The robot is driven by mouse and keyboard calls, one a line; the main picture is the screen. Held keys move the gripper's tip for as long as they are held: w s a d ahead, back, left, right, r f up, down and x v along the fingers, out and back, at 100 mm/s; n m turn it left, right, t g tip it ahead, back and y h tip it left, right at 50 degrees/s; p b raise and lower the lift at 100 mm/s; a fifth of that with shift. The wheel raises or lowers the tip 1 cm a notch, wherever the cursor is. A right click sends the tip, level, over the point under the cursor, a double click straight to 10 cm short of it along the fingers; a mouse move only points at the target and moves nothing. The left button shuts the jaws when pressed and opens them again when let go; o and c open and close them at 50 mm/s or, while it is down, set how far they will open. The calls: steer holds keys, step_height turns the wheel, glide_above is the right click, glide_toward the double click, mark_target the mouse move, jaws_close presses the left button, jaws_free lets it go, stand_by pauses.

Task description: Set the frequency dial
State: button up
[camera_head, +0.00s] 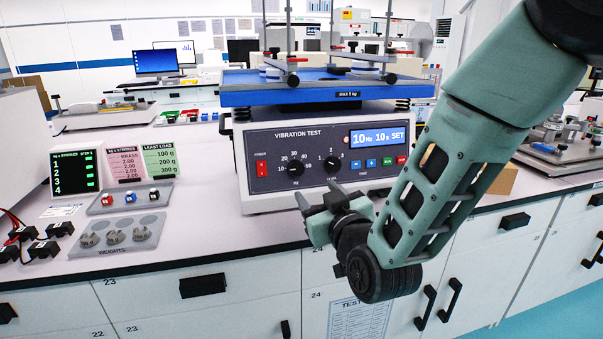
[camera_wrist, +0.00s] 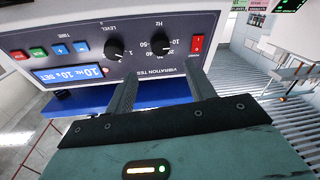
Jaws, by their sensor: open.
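The frequency dial (camera_head: 295,167) is a black round knob marked 10 to 50 Hz on the vibration tester's dark front panel (camera_head: 262,153). It also shows in the upside-down wrist view (camera_wrist: 160,47). The level dial (camera_head: 332,163) is beside it, and also shows in the wrist view (camera_wrist: 114,50). The display (camera_head: 378,138) reads 10Hz 10s SET. My gripper (camera_head: 318,198) is in front of the panel. In the wrist view my gripper (camera_wrist: 162,77) is open and empty; the frequency dial shows beyond the gap between its fingers, apart from them. The dial's exact setting is too small to read.
A red power switch (camera_head: 262,169) and several coloured buttons (camera_head: 385,162) share the panel. The blue vibration table (camera_head: 330,91) overhangs the panel top. Weights (camera_head: 115,235) and a tray of small parts (camera_head: 130,199) lie on the bench to the left.

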mark_target(298, 171)
steer(key=x, duration=0.9)
steer(key=shift+w+a+p, duration=0.15)
steer(key=shift+w+p, duration=0.2)
steer(key=shift+w, duration=0.05)
steer(key=c, duration=1)
